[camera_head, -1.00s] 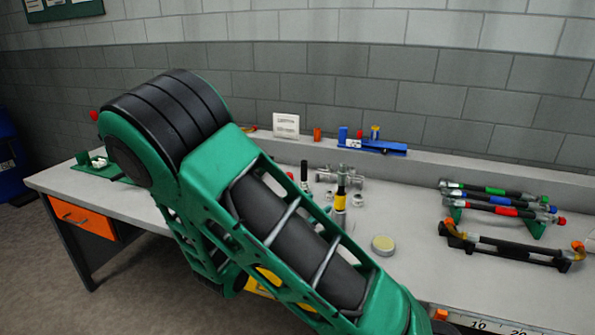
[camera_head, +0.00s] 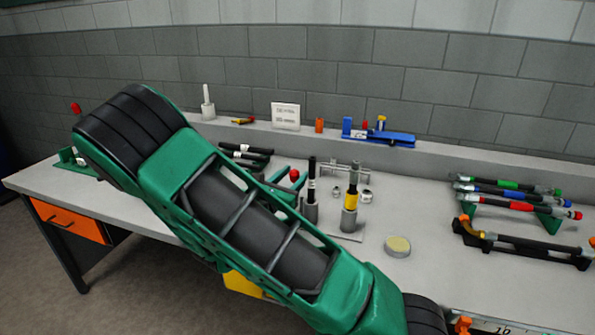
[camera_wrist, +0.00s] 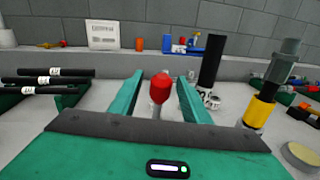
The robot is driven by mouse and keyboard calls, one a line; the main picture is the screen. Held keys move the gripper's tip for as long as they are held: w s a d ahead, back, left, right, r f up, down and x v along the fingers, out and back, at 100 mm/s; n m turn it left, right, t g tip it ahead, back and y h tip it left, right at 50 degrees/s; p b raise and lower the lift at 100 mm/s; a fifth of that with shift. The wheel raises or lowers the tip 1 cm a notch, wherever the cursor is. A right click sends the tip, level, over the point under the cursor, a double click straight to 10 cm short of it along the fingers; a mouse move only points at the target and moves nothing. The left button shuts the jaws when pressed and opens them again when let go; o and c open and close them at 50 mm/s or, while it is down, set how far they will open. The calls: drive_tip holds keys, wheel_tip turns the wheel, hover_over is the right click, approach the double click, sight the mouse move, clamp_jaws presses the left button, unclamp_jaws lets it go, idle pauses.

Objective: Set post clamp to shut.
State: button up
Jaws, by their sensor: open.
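A red knob (camera_wrist: 161,88) on a short grey stem stands between the two green fingers of my gripper (camera_wrist: 160,76) in the wrist view. The fingers are apart, one on each side of it. The head view shows the red knob (camera_head: 294,175) just behind my arm, by the fingers. It looks like a lever handle, probably the post clamp's; its base is hidden, so I cannot tell the clamp's state. Right of it, a black hose (camera_head: 311,172) stands upright in a silver post (camera_head: 310,212). A black and yellow hose (camera_head: 352,190) stands in another post.
Black hoses with white labels (camera_wrist: 45,77) lie on a rack to the left in the wrist view. A blue tool (camera_head: 385,138) and a white card (camera_head: 285,115) are on the back ledge. A round tin (camera_head: 397,246) and racked coloured hoses (camera_head: 510,198) are to the right.

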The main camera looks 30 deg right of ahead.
drive_tip(key=shift+x, duration=2.3)
clamp_jaws()
